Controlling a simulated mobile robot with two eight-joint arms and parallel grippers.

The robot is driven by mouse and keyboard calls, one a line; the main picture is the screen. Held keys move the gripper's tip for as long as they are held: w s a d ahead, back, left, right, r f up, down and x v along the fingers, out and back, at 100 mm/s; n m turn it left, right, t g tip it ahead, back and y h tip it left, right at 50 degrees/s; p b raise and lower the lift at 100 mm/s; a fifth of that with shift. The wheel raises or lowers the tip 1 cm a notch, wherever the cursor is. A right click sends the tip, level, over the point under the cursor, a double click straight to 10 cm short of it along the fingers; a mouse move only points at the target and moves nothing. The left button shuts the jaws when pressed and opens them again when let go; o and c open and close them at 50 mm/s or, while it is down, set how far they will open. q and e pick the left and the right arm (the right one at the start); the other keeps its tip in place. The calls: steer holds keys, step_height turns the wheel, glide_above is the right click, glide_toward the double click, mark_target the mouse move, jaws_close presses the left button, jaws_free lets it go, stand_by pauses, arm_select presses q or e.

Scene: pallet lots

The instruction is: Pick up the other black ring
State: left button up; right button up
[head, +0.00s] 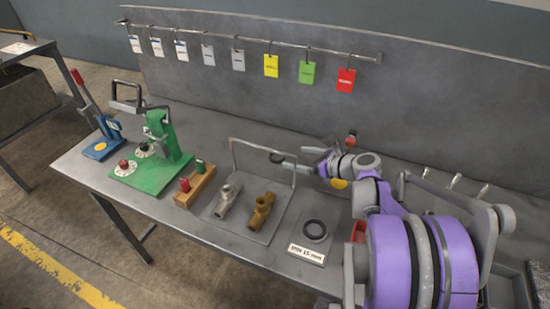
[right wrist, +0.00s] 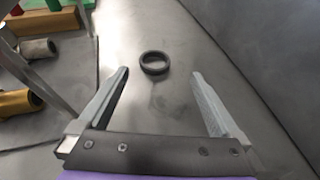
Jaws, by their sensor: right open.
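A black ring (right wrist: 155,63) lies flat on the grey bench in the right wrist view, apart from other objects. My right gripper (right wrist: 160,73) is open, its two fingers apart and pointing toward this ring, with nothing held between them. Another black ring (head: 315,230) lies on a labelled plate (head: 309,255) near the front of the bench. My left gripper is not in view.
A grey tray (head: 232,227) with a wire frame (head: 263,143) holds a silver fitting (head: 227,197) and a brown fitting (head: 261,210), left of my gripper. A green press (head: 155,165) stands further left. The back panel (head: 400,100) rises close behind, with hanging tags.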

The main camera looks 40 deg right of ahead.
mark_target(272, 155)
steer(key=x, duration=0.2)
steer(key=b+x, duration=0.1)
steer(key=x, duration=0.2)
steer(key=shift+w+a+f, duration=0.2)
steer(key=shift+a+f, duration=0.1)
steer(key=shift+a, duration=0.15)
steer(key=c, duration=1.4)
